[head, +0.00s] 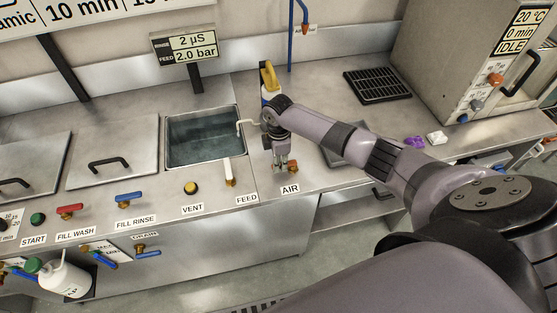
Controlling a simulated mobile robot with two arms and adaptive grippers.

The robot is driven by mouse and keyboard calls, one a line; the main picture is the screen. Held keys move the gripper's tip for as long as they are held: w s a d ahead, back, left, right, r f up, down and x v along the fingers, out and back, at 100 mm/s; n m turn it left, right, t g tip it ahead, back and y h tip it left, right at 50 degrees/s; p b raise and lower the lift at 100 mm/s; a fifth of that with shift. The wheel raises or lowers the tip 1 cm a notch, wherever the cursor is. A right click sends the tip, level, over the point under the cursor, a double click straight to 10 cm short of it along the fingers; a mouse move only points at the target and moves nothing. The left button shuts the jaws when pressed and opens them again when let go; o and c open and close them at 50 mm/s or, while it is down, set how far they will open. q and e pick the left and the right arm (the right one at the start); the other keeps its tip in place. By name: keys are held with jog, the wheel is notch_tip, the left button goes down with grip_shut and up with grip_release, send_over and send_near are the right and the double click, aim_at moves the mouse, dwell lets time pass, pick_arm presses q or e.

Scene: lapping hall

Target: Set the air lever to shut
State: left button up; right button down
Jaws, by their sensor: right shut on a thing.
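The air lever's brass valve (292,166) stands on the steel counter just above the AIR label (290,189). My right gripper (281,168) points down at it, with its fingers shut at the lever. The fingers and wrist hide most of the lever's handle, so I cannot tell which way it points. My left gripper is not in view.
The white-handled FEED lever (229,173) stands close on the left. Behind are a water-filled sink (204,137) and a yellow-and-white object (269,80). Blue FILL RINSE (129,198) and red FILL WASH (69,211) levers lie further left. A black rack (377,85) lies back right.

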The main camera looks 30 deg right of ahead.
jog(key=c, duration=1.5)
grip_release()
jog(key=shift+r, duration=0.1)
notch_tip(320, 180, up, 12)
jog(key=shift+f, duration=0.1)
